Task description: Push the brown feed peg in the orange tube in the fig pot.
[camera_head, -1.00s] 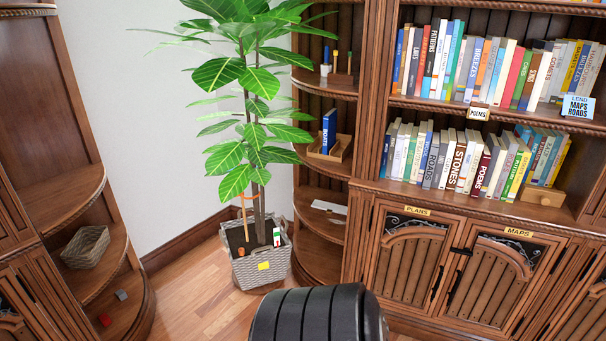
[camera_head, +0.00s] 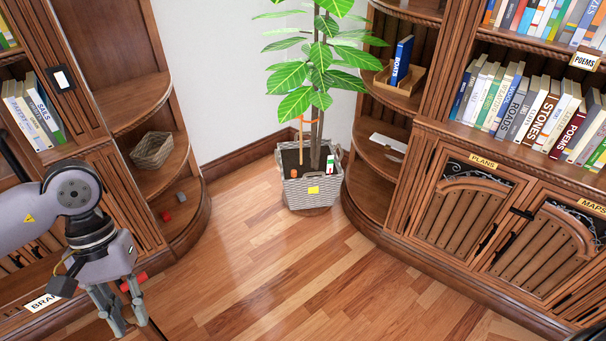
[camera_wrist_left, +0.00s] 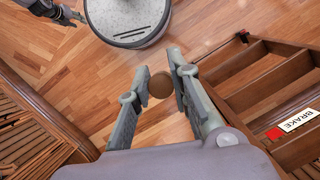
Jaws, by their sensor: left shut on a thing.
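The fig pot (camera_head: 297,195) is a grey woven basket with a yellow label, standing on the floor in the corner. The short orange tube (camera_head: 294,172) stands up from its dark soil at the front left. My left gripper (camera_head: 125,310) is at the lower left, well apart from the pot. In the left wrist view a round brown end, the feed peg (camera_wrist_left: 161,85), sits between the fingertips, and the gripper is shut on it. The peg's length is hidden there. My right gripper (camera_wrist_left: 69,16) shows small at the top left of that view; its jaw state is unclear.
A wooden stake (camera_head: 301,143) and the fig stems rise from the pot, with a white, red and green tag (camera_head: 330,163). Curved shelves flank the corner. A basket (camera_head: 152,150) sits on the left shelf. The wooden floor (camera_head: 275,270) before the pot is clear.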

